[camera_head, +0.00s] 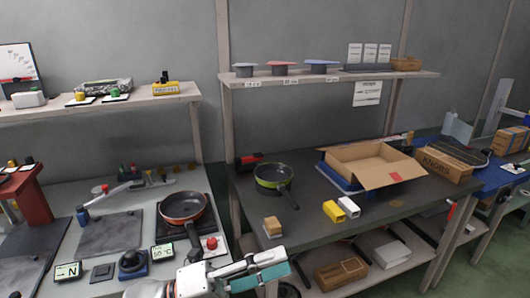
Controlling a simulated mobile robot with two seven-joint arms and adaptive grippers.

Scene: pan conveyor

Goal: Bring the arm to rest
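My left arm comes in at the bottom of the view. Its gripper (280,264) points right, in front of the near edge of the dark table. The gripper has pale grey links and teal parts. No object shows in it, and I cannot tell from this angle whether its fingers are apart or together. My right gripper is not in view.
A dark pan with a green rim (273,177) stands on the dark table (330,228). An open cardboard box (375,176) is to its right. An orange-rimmed pan (183,208) sits on the left bench. Small yellow and white blocks (334,211) lie near the table's middle.

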